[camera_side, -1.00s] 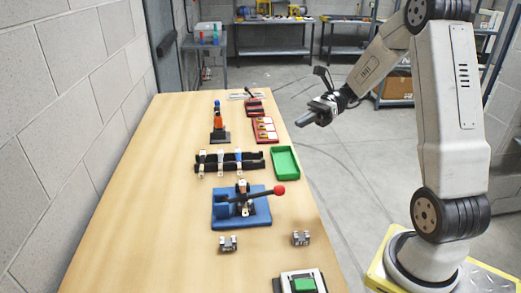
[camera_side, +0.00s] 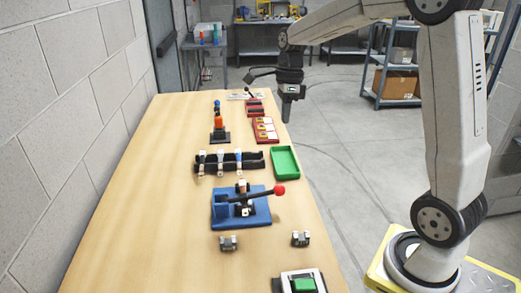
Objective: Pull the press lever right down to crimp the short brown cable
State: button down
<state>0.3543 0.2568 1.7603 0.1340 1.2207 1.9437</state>
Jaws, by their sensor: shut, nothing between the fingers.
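The blue press (camera_side: 226,215) stands on the wooden table. Its black lever (camera_side: 258,195) slants slightly up to the right and ends in a red ball knob (camera_side: 279,190). A small white and dark part shows at the middle of the press. I cannot make out the brown cable there. My gripper (camera_side: 288,117) is shut and empty, pointing down. In the picture it appears above and beyond the knob, near the table's right edge, clear of the press.
A black rack (camera_side: 230,162) with several upright pieces and a green tray (camera_side: 285,162) lie behind the press. Red trays (camera_side: 265,130) and an orange-topped stand (camera_side: 219,127) are farther back. Two grey blocks (camera_side: 229,243) and a green-buttoned box (camera_side: 303,284) sit in front.

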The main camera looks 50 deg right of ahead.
notch_tip(320, 180, down, 5)
jog(key=shift+s+r, duration=0.1)
jog(key=shift+r, duration=0.05)
jog(key=f, duration=0.4)
jog(key=a+f, duration=0.1)
jog(key=f, duration=0.4)
jog(key=a+f, duration=0.1)
jog(key=f, duration=0.3)
jog(key=shift+s+a+f, duration=0.1)
jog(key=shift+s+f, duration=0.25)
jog(key=shift+f, duration=0.05)
